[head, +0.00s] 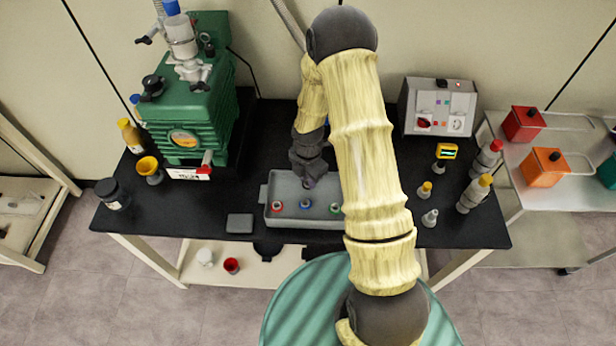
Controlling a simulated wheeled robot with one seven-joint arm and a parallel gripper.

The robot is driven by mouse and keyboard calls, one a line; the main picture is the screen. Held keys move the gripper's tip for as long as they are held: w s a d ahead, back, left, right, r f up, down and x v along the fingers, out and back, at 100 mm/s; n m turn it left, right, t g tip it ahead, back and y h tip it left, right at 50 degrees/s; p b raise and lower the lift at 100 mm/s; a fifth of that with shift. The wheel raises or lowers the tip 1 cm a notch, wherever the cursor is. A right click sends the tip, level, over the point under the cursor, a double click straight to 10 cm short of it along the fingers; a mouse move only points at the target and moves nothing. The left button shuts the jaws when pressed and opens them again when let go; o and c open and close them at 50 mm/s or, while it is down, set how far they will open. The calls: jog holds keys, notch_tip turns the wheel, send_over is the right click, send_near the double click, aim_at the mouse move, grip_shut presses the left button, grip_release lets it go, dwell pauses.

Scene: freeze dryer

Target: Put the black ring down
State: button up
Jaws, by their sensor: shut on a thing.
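My gripper (310,180) points down over the back part of the grey tray (268,187), which sits on the black bench top. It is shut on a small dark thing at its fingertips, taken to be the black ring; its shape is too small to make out. Several small pieces stand in a row along the front of the tray: a red one (277,206), a blue one (305,204) and a green one (335,208). My gripper is behind this row. My forearm hides the tray's right part.
A flat grey block (239,223) lies left of the tray. Bottles (473,193) and a control box (440,107) stand right. The front left bench top is mostly clear.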

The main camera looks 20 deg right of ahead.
jog(key=shift+f, duration=0.1)
jog(key=o, duration=0.8)
notch_tip(320, 180, up, 12)
jog(key=shift+r+b, duration=0.15)
jog(key=shift+b, duration=0.6)
